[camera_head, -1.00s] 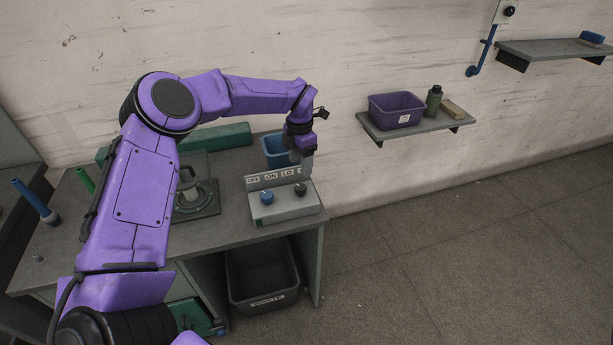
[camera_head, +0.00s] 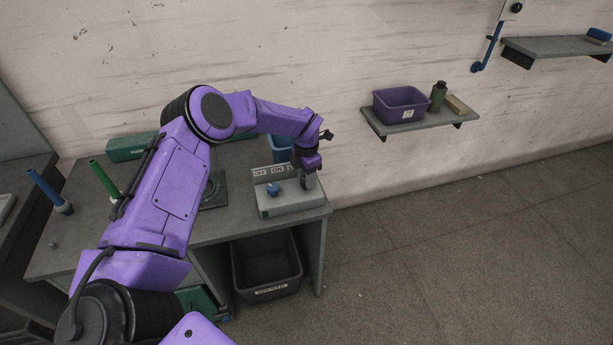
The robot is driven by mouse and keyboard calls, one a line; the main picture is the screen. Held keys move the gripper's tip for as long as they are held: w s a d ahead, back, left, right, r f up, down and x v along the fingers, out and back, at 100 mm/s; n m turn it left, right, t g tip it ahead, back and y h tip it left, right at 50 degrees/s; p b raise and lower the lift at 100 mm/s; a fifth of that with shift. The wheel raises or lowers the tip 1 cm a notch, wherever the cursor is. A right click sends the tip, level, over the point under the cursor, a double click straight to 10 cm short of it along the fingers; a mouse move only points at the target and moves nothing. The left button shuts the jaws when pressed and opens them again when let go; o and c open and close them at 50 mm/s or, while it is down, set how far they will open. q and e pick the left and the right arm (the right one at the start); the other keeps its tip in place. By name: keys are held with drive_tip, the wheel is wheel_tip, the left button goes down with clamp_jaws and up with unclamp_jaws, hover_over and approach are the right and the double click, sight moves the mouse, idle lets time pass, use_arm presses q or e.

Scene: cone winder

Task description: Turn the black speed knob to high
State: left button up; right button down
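The control box (camera_head: 290,204) is a light grey panel on the right front of the workbench, with an upright label strip showing OFF and ON. A blue knob (camera_head: 272,189) sits on its left side. My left gripper (camera_head: 308,184) points down at the right side of the box, where the black speed knob was visible earlier. The gripper now hides that knob and the right end of the label strip. I cannot tell whether the fingers are open or closed on the knob. My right gripper is out of view.
A blue bin (camera_head: 280,148) stands behind the box. Green (camera_head: 103,178) and blue (camera_head: 48,190) upright rods are at the left. A dark waste bin (camera_head: 266,272) is under the bench. A wall shelf (camera_head: 425,123) holds a purple bin (camera_head: 400,104). Open floor lies right.

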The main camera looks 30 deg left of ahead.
use_arm(q)
drive_tip(key=shift+f+m+b, duration=0.1)
drive_tip(key=shift+m+b, duration=1.2)
drive_tip(key=shift+m, duration=0.2)
drive_tip(key=m+b, duration=0.1)
drive_tip(key=m, duration=0.1)
drive_tip(key=shift+m, duration=0.3)
drive_tip(key=m, duration=0.3)
drive_tip(key=shift+d+m+b, duration=0.1)
drive_tip(key=shift+m+b, duration=0.2)
drive_tip(key=shift+b, duration=0.1)
drive_tip(key=m, duration=0.4)
drive_tip(key=shift+s+m, duration=0.1)
drive_tip(key=shift+m, duration=0.3)
drive_tip(key=o, duration=1.1)
drive_tip(key=shift+c, duration=0.2)
